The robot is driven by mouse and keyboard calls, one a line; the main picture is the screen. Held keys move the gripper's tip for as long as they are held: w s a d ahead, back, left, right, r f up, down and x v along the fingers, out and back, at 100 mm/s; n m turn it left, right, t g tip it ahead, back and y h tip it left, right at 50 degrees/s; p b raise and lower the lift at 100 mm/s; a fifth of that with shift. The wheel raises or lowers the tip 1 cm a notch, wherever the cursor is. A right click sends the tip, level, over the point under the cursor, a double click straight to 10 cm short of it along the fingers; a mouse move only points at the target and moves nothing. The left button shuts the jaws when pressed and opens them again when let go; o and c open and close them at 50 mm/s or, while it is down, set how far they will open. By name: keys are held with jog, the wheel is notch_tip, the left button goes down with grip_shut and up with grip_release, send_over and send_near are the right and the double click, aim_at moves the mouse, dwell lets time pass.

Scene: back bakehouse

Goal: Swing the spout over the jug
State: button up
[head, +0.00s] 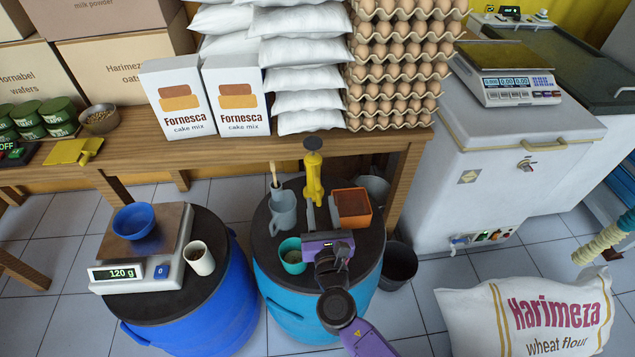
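A yellow stand with a dark knob and a yellow spout (314,185) rises from the black top of the light-blue barrel (262,240). The spout's end comes toward me, right of a grey-blue jug (284,216), and is not over it. My purple gripper (321,208) is open, its two grey fingers reaching to either side of the spout's lower end. Whether they touch it I cannot tell.
A teal cup (292,257) stands left of my gripper and an orange-rimmed box (352,207) right of it. A grey holder with a stick (277,190) is behind the jug. A scale (150,265) sits on the left barrel.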

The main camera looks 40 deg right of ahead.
aim_at(318, 188)
jog(key=shift+x, duration=3.85)
grip_shut()
